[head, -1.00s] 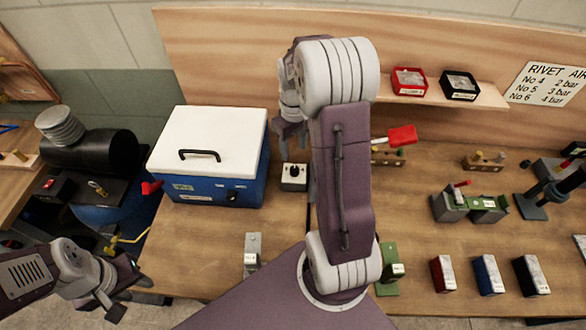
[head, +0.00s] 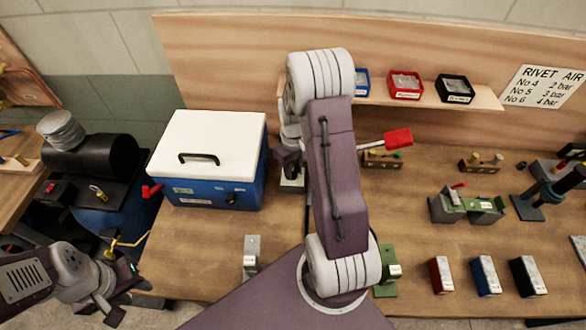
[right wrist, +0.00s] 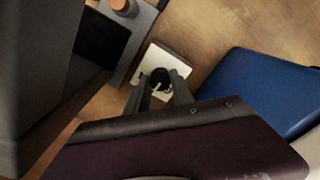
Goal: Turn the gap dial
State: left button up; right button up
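The gap dial is a black knob (right wrist: 159,79) on a small pale box (right wrist: 172,62) in the right wrist view. In the head view the box (head: 292,184) sits on the bench right of the blue case, mostly hidden by my right gripper (head: 290,165). In the right wrist view my right gripper's two fingers (right wrist: 160,88) are apart, one on each side of the knob. I cannot tell whether they touch it. My left gripper (head: 132,306) hangs off the bench's front left, its fingers apart and empty.
The blue case (head: 215,185) with a white lid stands close left of the dial. A red-handled tool (head: 397,139) lies right of my right arm. A shelf (head: 487,97) with small bins runs behind.

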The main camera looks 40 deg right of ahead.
grip_shut()
jog(key=shift+m, duration=0.3)
jog(key=m+p, duration=0.1)
jog(key=m, duration=0.3)
jog(key=shift+w+m, duration=0.1)
jog(key=shift+m, duration=0.3)
jog(key=m+p, duration=0.1)
jog(key=m, duration=0.5)
jog(key=shift+w+m, duration=0.1)
jog(key=shift+m, duration=0.3)
jog(key=o, duration=0.7)
grip_release()
jog(key=shift+o, duration=1.1)
